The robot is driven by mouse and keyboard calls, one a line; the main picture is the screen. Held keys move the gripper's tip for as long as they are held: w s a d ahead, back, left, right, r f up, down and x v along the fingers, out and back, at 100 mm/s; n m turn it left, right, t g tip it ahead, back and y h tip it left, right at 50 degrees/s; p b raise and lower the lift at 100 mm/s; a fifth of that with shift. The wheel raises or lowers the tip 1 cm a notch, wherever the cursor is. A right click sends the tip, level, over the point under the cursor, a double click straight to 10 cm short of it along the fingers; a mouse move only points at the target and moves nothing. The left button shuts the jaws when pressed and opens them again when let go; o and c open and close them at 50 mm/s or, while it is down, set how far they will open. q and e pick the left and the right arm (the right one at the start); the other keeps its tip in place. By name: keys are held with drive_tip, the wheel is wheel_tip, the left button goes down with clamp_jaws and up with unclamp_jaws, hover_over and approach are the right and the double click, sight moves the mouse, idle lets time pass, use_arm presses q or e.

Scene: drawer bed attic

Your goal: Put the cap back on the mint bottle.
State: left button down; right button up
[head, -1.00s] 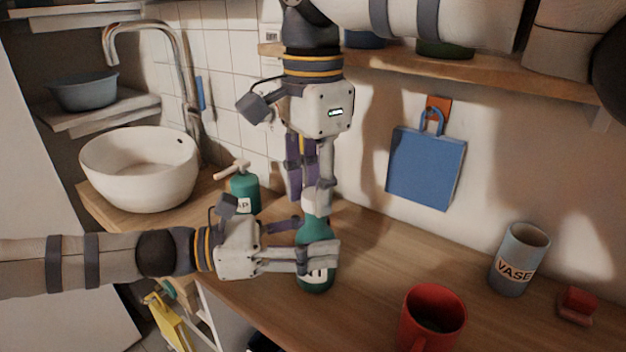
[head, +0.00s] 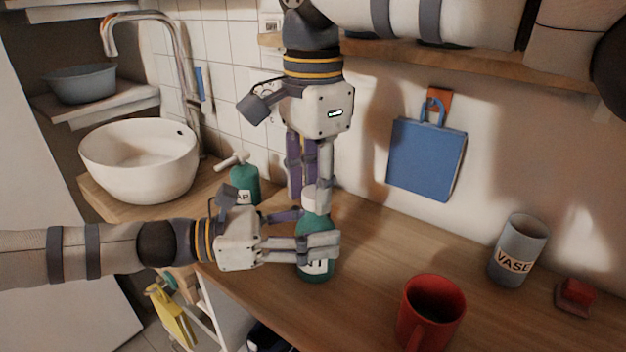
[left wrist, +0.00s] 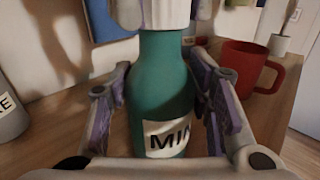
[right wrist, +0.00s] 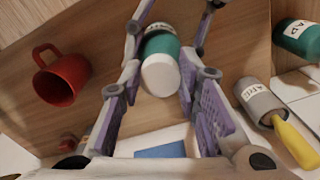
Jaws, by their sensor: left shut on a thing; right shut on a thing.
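The mint bottle (head: 316,268) is green with a white label and stands upright on the wooden counter. My left gripper (head: 316,230) is shut around its body from the left; the left wrist view shows the bottle (left wrist: 160,90) between the fingers. The white cap (head: 313,200) is in my right gripper (head: 312,190), which points down from above and is shut on it. In the left wrist view the ribbed cap (left wrist: 167,12) sits over the bottle's neck, close above the shoulder. In the right wrist view the cap (right wrist: 160,76) hides the neck, so I cannot tell whether it is seated.
A red mug (head: 431,310) stands to the right on the counter, with a grey vase (head: 517,250) and a small red object (head: 576,296) beyond. A green soap bottle (head: 244,184) and white basin (head: 140,162) are at left. A grey container (right wrist: 258,102) holds something yellow.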

drive_tip(key=m, duration=0.3)
drive_tip(key=shift+w+m, duration=0.1)
drive_tip(key=shift+m, duration=0.3)
drive_tip(key=m, duration=0.3)
drive_tip(key=shift+w+m, duration=0.1)
drive_tip(key=shift+m, duration=0.3)
drive_tip(key=m, duration=0.3)
drive_tip(key=shift+m, duration=0.4)
drive_tip(key=m, duration=0.3)
drive_tip(key=shift+w+d+m, duration=0.1)
drive_tip(key=shift+m, duration=0.2)
drive_tip(key=m, duration=0.7)
drive_tip(key=shift+d+m, duration=0.15)
drive_tip(key=shift+m, duration=0.25)
drive_tip(key=m, duration=0.3)
drive_tip(key=shift+m, duration=0.3)
drive_tip(key=m, duration=0.4)
drive_tip(key=shift+d, duration=0.1)
drive_tip(key=m, duration=0.3)
drive_tip(key=shift+m, duration=0.4)
drive_tip(key=m, duration=0.3)
drive_tip(key=shift+d+m, duration=0.1)
drive_tip(key=shift+m, duration=0.3)
drive_tip(key=m, duration=0.6)
drive_tip(key=shift+s+f+m, duration=0.1)
drive_tip(key=shift+s+m, duration=0.15)
drive_tip(key=shift+m, duration=0.05)
drive_tip(key=m, duration=0.4)
